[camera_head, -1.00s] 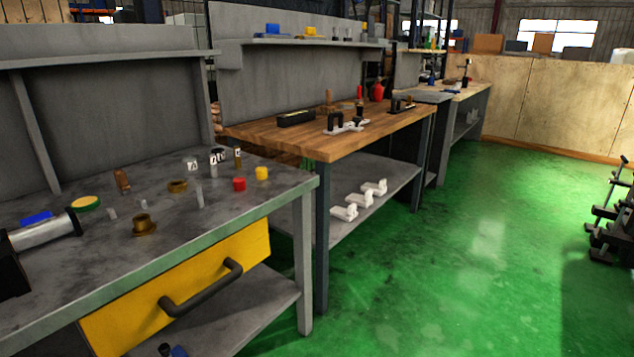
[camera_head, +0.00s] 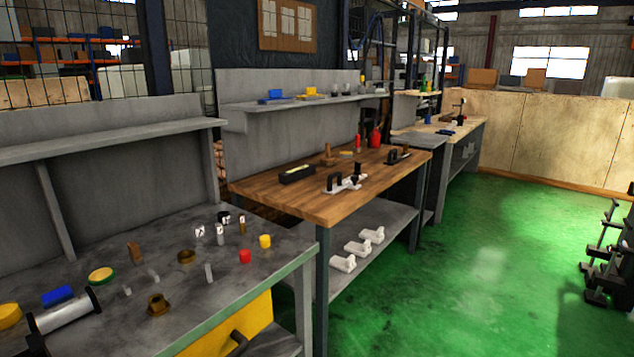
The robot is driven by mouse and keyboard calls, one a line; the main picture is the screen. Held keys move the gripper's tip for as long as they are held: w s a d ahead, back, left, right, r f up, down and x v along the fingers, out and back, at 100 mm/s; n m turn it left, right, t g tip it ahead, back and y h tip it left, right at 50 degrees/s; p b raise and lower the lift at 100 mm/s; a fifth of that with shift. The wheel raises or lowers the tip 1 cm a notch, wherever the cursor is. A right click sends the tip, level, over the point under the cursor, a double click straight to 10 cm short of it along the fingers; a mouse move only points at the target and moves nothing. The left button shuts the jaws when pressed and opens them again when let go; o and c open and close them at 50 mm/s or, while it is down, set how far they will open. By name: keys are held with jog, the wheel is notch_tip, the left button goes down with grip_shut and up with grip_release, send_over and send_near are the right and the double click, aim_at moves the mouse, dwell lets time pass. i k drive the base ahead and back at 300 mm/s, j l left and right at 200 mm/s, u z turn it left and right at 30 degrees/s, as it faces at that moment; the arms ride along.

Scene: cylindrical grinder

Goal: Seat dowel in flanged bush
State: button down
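A brass flanged bush (camera_head: 158,305) stands on the grey metal bench (camera_head: 235,298) at the lower left, its open end facing up. A slim silver pin (camera_head: 209,273), which looks like the dowel, stands upright on the bench to the right of the bush and apart from it. Two smaller grey pieces, one (camera_head: 127,290) left of the bush and one (camera_head: 153,275) behind it, could also be pins; I cannot tell. A wider brass ring (camera_head: 186,257) lies farther back. My gripper is not in view.
The bench also holds a silver cylinder with black ends (camera_head: 63,312), a green-yellow round piece (camera_head: 102,275), a brown block (camera_head: 136,253), labelled cylinders (camera_head: 220,235), and red (camera_head: 245,257) and yellow (camera_head: 265,241) pieces. A wooden-topped table (camera_head: 290,198) stands beyond. Green floor (camera_head: 470,285) is open at right.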

aim_at(157, 306)
jog(key=i+j+u, duration=0.35)
jog(key=i, duration=0.15)
jog(key=i+u, duration=0.4)
jog(key=i+j, duration=0.05)
jog(key=i, duration=0.05)
